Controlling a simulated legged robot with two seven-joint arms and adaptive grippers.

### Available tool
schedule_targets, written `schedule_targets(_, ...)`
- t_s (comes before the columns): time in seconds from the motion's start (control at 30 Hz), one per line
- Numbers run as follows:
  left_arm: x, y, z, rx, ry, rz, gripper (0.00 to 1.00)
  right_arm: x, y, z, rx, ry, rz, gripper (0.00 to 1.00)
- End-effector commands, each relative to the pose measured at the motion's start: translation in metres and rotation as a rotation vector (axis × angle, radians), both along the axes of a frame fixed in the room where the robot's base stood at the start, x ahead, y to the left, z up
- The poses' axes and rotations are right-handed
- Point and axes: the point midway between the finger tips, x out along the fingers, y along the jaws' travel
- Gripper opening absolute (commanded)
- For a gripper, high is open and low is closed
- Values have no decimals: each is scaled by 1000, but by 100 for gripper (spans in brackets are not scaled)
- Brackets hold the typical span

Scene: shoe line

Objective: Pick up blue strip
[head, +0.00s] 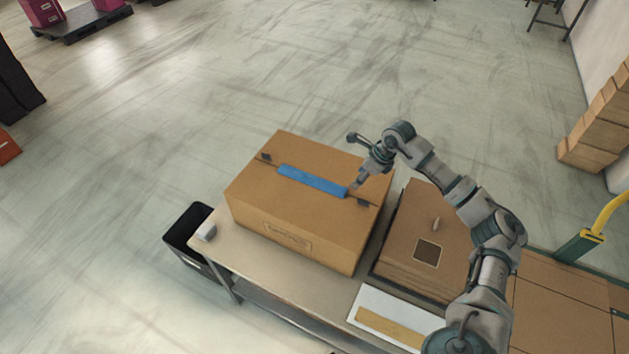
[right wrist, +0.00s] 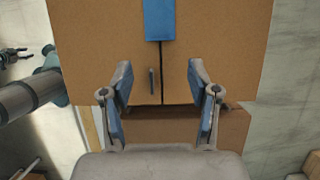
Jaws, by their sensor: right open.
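The blue strip (head: 312,181) lies flat across the top of a large closed cardboard box (head: 290,215). In the right wrist view the near end of the blue strip (right wrist: 159,20) shows at the top centre, ahead of the fingers. My right gripper (head: 354,187) is above the box's right part, close to the strip's right end. Its two fingers (right wrist: 160,84) are apart with nothing between them. The box's seam and a small dark tab (right wrist: 151,86) show in the gap between them.
The box stands on a work table (head: 230,252). Right of it is a brown carton (head: 410,230) with a dark square. A black bin (head: 187,228) is at the table's left end, and a white tray (head: 365,300) is at the front. Open floor lies behind.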

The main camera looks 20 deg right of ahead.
Motion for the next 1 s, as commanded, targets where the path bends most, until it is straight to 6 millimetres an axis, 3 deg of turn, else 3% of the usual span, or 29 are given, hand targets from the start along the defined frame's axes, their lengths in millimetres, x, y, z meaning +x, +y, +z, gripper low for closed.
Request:
schedule_targets(0.13,-6,2,0,0,1,-1,40,7,4,-25,4,2,0,60)
schedule_targets(0.47,1,2,2,-1,-18,-4,40,15,12,-48,6,2,1,60)
schedule_targets(0.57,-17,5,0,2,1,-5,40,21,18,-62,5,2,1,60)
schedule_targets(0.7,-19,6,0,-1,-1,-5,40,27,24,-79,4,-1,0,60)
schedule_targets(0.9,-20,6,0,1,1,-5,40,28,24,-82,3,-1,-1,60)
schedule_targets(0.93,-20,6,0,2,2,-6,40,28,24,-82,4,-1,0,58)
schedule_targets(1.0,-20,6,0,2,3,-5,40,28,23,-82,4,-2,0,40)
